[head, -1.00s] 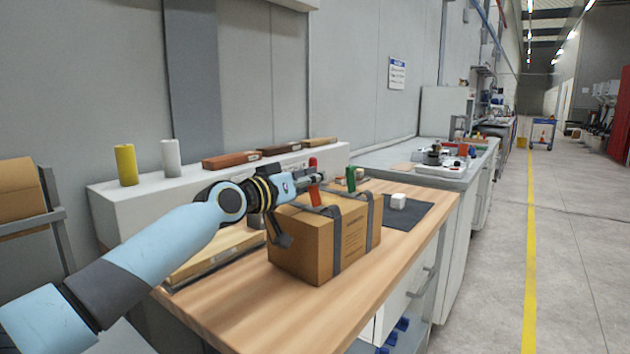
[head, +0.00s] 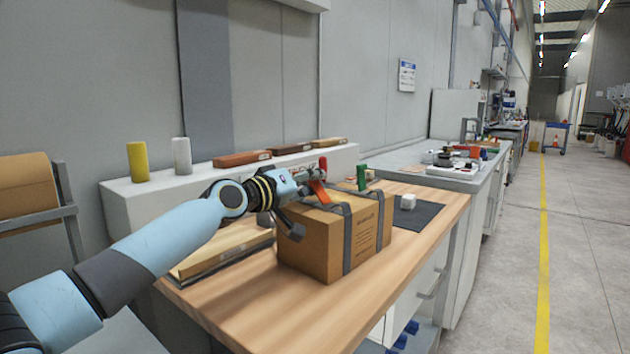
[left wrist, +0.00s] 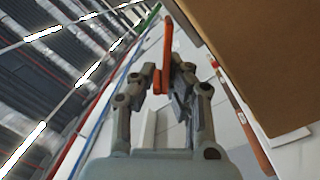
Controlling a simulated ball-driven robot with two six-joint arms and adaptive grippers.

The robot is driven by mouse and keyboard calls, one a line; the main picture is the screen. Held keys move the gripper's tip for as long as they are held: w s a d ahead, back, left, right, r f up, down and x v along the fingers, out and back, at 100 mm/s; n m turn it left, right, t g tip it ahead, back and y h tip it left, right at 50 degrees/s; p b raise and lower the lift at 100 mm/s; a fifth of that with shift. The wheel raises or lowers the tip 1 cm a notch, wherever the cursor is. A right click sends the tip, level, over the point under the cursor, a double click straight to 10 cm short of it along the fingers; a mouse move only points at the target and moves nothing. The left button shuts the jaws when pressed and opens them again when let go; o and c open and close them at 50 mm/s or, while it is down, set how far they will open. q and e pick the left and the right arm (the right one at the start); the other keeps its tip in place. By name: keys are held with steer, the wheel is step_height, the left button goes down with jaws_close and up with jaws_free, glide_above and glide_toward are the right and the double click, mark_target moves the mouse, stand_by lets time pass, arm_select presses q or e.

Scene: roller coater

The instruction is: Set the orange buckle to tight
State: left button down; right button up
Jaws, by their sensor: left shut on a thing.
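A cardboard box (head: 318,249) stands on the wooden bench with two dark straps over it. The orange buckle (head: 320,193) is a lever on the nearer strap, tilted up and leaning left, away from flat. It also shows in the left wrist view as an orange bar (left wrist: 168,42). My left gripper (head: 316,174) is above the box top, shut on the orange buckle, whose bar lies between the fingers in the left wrist view (left wrist: 165,80). The fingers partly hide the buckle's upper end. A green buckle (head: 361,177) stands upright on the farther strap. My right gripper is not in view.
A white block (head: 408,202) lies on a dark mat (head: 428,215) right of the box. A white ledge (head: 127,195) behind carries yellow and white cylinders and several bars. The bench front (head: 285,310) is clear.

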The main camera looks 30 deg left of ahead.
arm_select(q)
steer(key=c, duration=1.3)
jaws_free()
steer(key=s, duration=0.2)
steer(key=s+a, duration=0.1)
steer(key=s, duration=0.4)
steer(key=shift+s+a, duration=0.15)
steer(key=shift+s, duration=0.05)
